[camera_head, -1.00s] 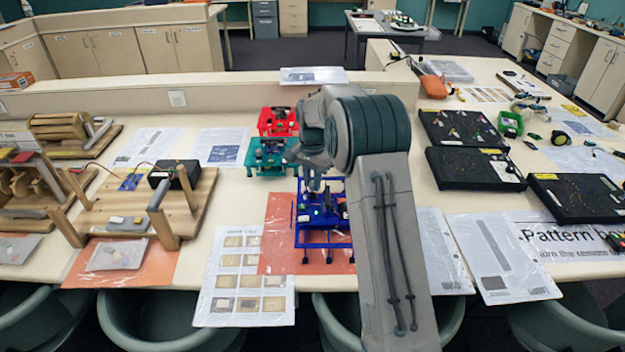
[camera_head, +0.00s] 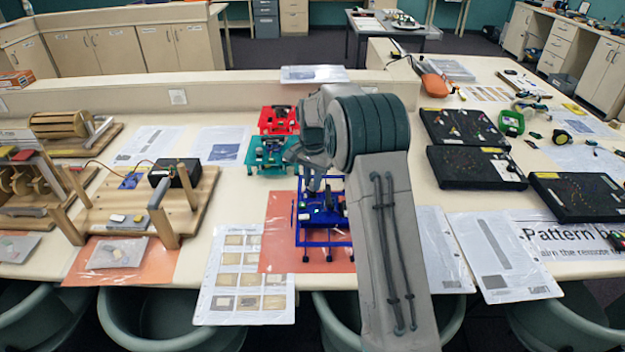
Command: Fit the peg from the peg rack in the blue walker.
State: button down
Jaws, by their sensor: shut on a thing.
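The blue walker (camera_head: 327,236) stands on an orange sheet near the front of the table, with small dark and light parts on its top. My gripper (camera_head: 314,190) points down just above or at the walker's top, toward its back left. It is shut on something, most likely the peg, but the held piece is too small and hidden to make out. My arm covers the walker's right side. I cannot pick out the peg rack. Whether the held piece touches the walker cannot be told.
A teal walker (camera_head: 268,152) and a red walker (camera_head: 278,120) stand behind the blue one. A wooden machine (camera_head: 140,200) is at left, and black pattern boards (camera_head: 475,167) are at right. Printed sheets (camera_head: 243,275) lie flat around the orange sheet (camera_head: 285,252).

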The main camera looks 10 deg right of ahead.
jog(key=shift+f+b, duration=0.5)
jog(key=shift+f, duration=0.3)
dwell(1.3)
jog(key=c, duration=1.2)
grip_release()
jog(key=shift+r, duration=0.1)
jog(key=shift+r+p, duration=2.5)
jog(key=shift+r, duration=1.15)
